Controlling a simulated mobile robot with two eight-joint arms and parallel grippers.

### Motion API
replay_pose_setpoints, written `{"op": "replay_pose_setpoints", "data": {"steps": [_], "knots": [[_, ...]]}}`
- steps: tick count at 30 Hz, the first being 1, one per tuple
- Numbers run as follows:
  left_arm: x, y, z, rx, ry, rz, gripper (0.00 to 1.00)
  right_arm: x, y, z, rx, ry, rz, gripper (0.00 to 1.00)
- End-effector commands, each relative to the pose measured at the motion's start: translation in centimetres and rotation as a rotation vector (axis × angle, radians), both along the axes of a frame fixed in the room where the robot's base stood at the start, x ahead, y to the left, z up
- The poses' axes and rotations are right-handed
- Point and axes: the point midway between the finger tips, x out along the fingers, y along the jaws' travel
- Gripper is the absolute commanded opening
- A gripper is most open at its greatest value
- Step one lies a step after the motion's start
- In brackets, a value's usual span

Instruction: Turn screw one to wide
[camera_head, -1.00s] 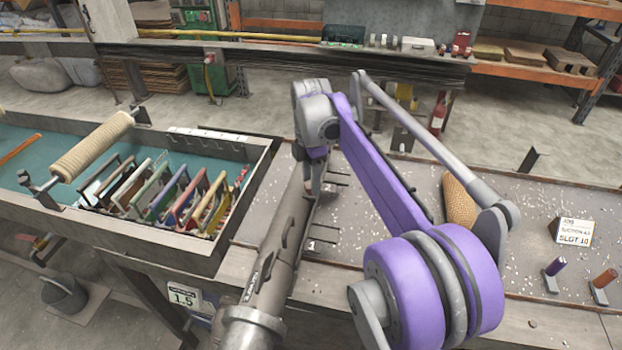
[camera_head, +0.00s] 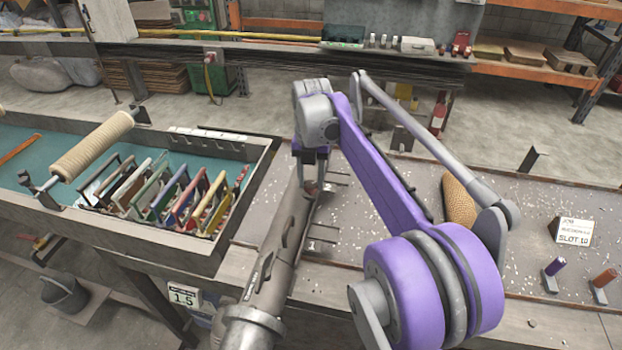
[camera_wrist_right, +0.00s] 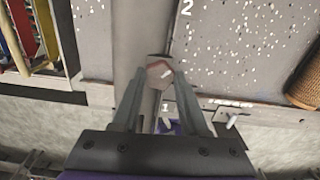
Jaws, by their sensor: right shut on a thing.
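My right gripper (camera_head: 312,172) reaches down over the grey tube (camera_head: 284,236), near its far end. In the right wrist view its two fingers (camera_wrist_right: 160,76) close on the sides of a small reddish-rimmed, angular screw head (camera_wrist_right: 160,72) on the grey tube. A white numeral 1 (camera_wrist_right: 165,107) is marked on the surface beside it, and a numeral 2 (camera_wrist_right: 187,8) stands farther up the picture. The fingers hide part of the screw head, so its turn setting cannot be read. My left gripper is in neither view.
A teal-floored vat (camera_head: 90,143) with several coloured frames stands at the left. A tan woven cone (camera_head: 459,199), a slot card (camera_head: 573,231) and two small pegs stand on the right of the speckled table. My right arm covers much of the middle.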

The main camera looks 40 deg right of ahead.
Motion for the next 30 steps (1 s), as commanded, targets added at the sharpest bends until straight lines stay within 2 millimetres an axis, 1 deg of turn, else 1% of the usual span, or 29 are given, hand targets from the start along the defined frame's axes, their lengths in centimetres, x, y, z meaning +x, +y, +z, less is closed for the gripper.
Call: {"op": "replay_pose_setpoints", "data": {"steps": [6, 12, 28, 29, 30], "knots": [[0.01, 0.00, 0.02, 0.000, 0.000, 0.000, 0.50, 0.02, -0.04, 0.02, -0.001, -0.001, 0.118, 0.00], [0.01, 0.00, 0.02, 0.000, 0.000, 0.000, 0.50, 0.03, -0.03, 0.02, -0.001, -0.001, 0.178, 0.00], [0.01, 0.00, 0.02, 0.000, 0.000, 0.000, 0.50, 0.03, -0.03, 0.03, -0.001, -0.001, 0.199, 0.00], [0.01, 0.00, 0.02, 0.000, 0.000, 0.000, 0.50, 0.03, -0.03, 0.03, -0.001, -0.001, 0.199, 0.47], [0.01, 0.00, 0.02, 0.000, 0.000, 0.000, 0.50, 0.03, -0.02, 0.03, -0.001, -0.001, 0.199, 0.54]]}}
